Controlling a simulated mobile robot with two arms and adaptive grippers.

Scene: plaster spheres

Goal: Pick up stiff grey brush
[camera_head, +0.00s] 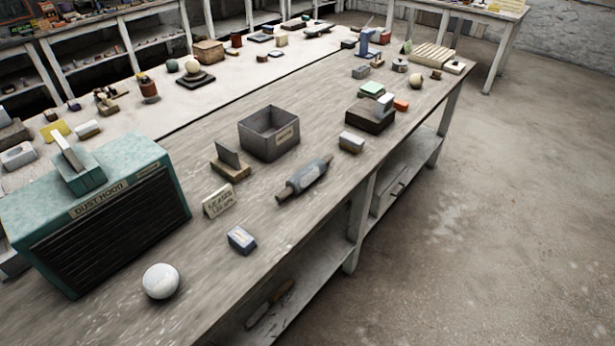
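No object shows clearly enough to be named the stiff grey brush with certainty. A long grey object (305,178) with narrow, darker ends lies near the middle of the front table, close to its right edge. A wooden block with a grey upright piece (229,163) stands to its left. A thin, long item (270,302) with an orange-brown part lies on the shelf under the table, partly shaded. Neither of my grippers is in view.
The floor (500,220) at right is clear.

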